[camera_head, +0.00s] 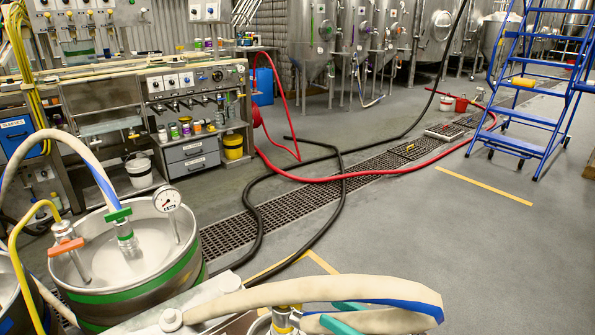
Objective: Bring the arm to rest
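I cannot make out either of my grippers in the head view. No gripper fingers show, and no arm can be told for sure. In the lower left stands a steel keg (150,262) with a green band. A beige and blue hose (92,165) with a green handle runs to its top, and a round gauge (167,199) stands on it. A second beige and blue hose (330,289) crosses the bottom edge, above a pale metal bar (180,308). No can seamer shows.
A workbench (190,150) with bottles and drawers stands at the left. Black (265,215) and red (360,176) hoses lie across the floor grate (228,236). A blue step ladder (532,105) stands at the right and steel tanks at the back. The grey floor at right is open.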

